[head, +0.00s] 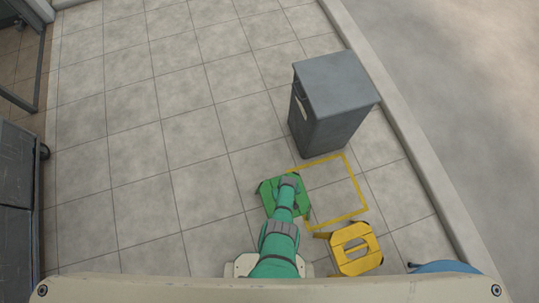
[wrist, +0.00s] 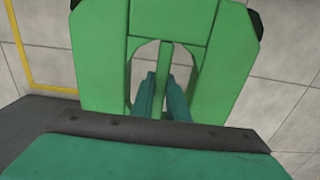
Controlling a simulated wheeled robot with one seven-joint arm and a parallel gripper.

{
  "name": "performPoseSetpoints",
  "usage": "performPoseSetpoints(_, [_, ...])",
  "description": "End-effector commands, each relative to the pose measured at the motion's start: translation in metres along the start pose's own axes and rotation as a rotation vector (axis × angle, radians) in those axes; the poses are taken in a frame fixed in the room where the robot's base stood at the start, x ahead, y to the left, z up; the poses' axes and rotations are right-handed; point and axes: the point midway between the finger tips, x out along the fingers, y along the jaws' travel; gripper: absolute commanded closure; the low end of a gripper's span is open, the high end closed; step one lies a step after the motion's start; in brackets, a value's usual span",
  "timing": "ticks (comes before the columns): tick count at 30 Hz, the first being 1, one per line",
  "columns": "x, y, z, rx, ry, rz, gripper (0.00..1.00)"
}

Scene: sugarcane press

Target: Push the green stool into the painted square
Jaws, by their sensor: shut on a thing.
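The green stool (head: 269,192) stands on the paving in the head view, beside the left side of the yellow painted square (head: 356,181). Its right edge reaches about that line, and most of it lies left of the square. My arm covers part of the stool. In the wrist view, the stool (wrist: 225,60) fills the middle, with a central bar between two openings. My gripper (wrist: 163,78) has a finger on each side of this bar and is shut on it. A corner of the yellow line (wrist: 28,75) shows at the left there, apart from the stool.
A grey bin (head: 335,100) stands just beyond the square's far side. A yellow stool (head: 355,250) stands close to its near side. A blue object (head: 445,267) is at the lower right. A kerb (head: 395,125) runs along the right. Paving on the left is clear.

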Motion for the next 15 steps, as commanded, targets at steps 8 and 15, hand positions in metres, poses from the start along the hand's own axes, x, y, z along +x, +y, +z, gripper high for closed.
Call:
performPoseSetpoints(8, [-0.001, 0.021, -0.002, 0.002, 0.001, 0.001, 1.0])
performPoseSetpoints(15, [-0.001, 0.035, -0.001, 0.002, 0.001, 0.001, 1.0])
